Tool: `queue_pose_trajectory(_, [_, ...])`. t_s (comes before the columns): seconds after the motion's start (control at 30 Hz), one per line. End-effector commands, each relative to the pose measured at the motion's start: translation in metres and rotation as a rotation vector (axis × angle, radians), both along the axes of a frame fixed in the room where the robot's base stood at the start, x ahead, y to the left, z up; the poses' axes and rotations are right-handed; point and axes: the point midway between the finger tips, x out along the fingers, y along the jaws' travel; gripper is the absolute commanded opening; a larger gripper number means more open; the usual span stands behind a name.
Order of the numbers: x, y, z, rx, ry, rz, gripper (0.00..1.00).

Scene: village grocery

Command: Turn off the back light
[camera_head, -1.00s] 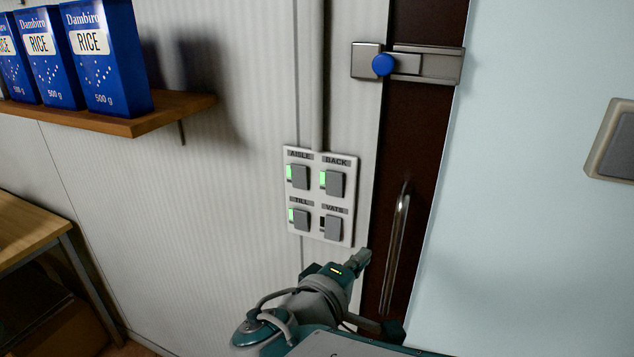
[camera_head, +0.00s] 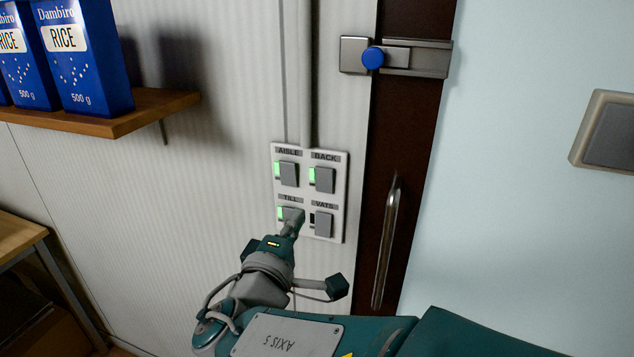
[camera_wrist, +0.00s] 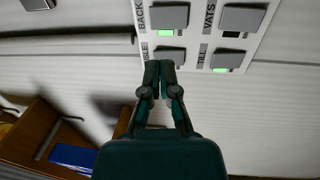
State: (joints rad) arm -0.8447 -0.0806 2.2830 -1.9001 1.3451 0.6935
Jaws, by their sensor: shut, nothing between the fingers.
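A white switch panel (camera_head: 341,228) on the wall holds switches labelled AISLE, BACK, TILL and VATS. The BACK switch (camera_head: 324,180) is at its upper right, with its green lamp lit; it also shows at the top of the wrist view (camera_wrist: 168,16). The AISLE switch (camera_head: 289,174) and TILL switch (camera_head: 287,213) show green lamps; the VATS switch (camera_head: 323,224) has a dark one. My gripper (camera_head: 293,217) is shut and empty. It overlaps the TILL switch in the head view, below BACK. In the wrist view its tips (camera_wrist: 158,64) lie by the AISLE switch. Contact is unclear.
A door with a blue-knobbed latch (camera_head: 372,57) and a metal handle (camera_head: 385,245) stands right of the panel. A wooden shelf (camera_head: 150,108) with blue rice boxes (camera_head: 85,60) is at upper left. A conduit (camera_head: 304,70) runs up from the panel.

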Motion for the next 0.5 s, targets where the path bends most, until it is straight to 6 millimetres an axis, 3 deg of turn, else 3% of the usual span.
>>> queue_pose_trajectory(0.3, [0.057,-0.024,0.007,0.000,0.001,-0.006,0.00])
queue_pose_trajectory(0.5, [0.084,-0.031,0.011,-0.001,0.000,-0.003,0.00])
